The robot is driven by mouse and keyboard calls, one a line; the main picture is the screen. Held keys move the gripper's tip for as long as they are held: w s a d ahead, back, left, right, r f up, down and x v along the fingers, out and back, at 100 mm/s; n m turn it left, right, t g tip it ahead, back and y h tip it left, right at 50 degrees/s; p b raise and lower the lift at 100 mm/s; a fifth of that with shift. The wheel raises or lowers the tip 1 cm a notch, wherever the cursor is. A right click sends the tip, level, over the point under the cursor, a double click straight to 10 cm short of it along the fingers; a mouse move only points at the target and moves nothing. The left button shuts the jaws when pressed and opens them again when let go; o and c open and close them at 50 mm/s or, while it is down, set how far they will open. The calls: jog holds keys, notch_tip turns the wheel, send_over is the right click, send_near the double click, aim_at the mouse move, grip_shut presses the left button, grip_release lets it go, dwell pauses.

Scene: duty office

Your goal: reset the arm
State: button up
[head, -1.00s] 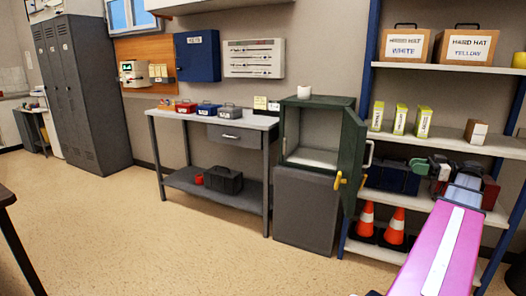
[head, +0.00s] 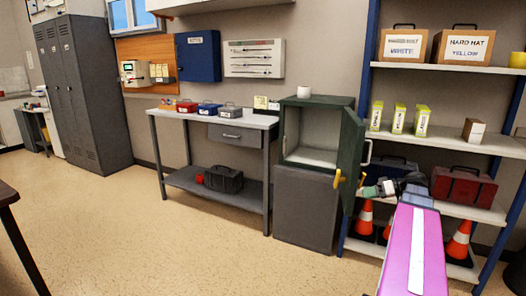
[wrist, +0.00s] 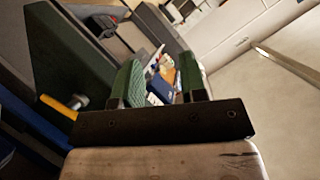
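My arm (head: 415,250), with its pink link, reaches up from the lower right in the head view. My gripper (head: 378,189) is at its end, in front of the shelf unit and just right of the open green safe door (head: 352,150). In the wrist view my gripper (wrist: 162,82) shows two green-padded fingers standing apart. I see no object held; the things seen between the fingers appear to lie beyond them. The safe door (wrist: 75,50) with its yellow handle (wrist: 65,106) shows left of the fingers in the wrist view.
The open safe (head: 312,158) looks empty inside. The shelf unit (head: 440,140) holds boxes, a red toolbox (head: 463,186) and orange cones (head: 458,243). A workbench (head: 205,118) with small cash boxes stands left of the safe. The floor (head: 120,225) at left is clear.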

jog(key=s+a+f+m+g+h, duration=0.1)
jog(key=s+a+f+m+h, duration=0.1)
jog(key=a+f, duration=0.5)
jog(key=s+a+f+m+g+h, duration=0.1)
jog(key=s+a+f+m+h, duration=0.1)
jog(key=s+a+f+h, duration=0.2)
jog(key=s+a+f+m+g+h, duration=0.2)
jog(key=a+f+h, duration=0.4)
jog(key=a+f, duration=0.5)
jog(key=shift+s+a+f+m+h, duration=0.15)
jog(key=shift+s+f+m+h, duration=0.3)
jog(key=shift+f, duration=0.45)
